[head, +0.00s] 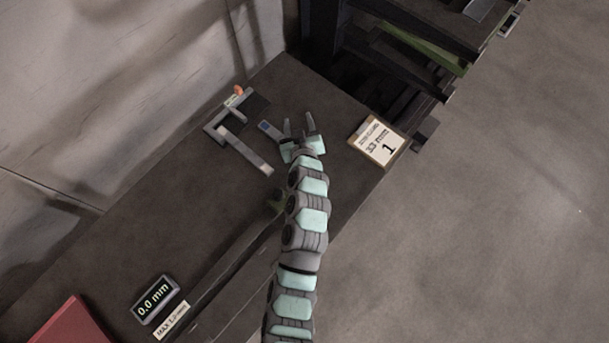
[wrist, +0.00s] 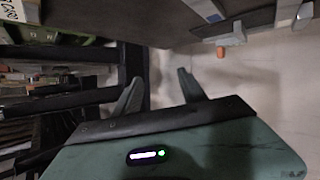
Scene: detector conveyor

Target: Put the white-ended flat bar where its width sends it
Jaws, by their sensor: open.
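A grey flat bar (head: 246,153) with a pale, whitish end lies on the dark bench, its upper end beside a grey angled bracket (head: 213,130). I cannot tell whether bar and bracket are joined. A shorter bar with a blue end (head: 265,126) lies close to the left of my gripper; it also shows at the top of the wrist view (wrist: 215,17). My gripper (head: 299,119) is open, with nothing between its fingers (wrist: 157,83). A card reading "33 mm" and "1" (head: 378,141) lies to its right, near the bench edge.
A display reading 0.0 mm (head: 156,299) and a "MAX" label (head: 173,321) are at lower left, near a red block (head: 71,326). An orange knob (head: 238,90) is by the bracket. Dark racks (head: 415,45) stand beyond the bench; a wall is left.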

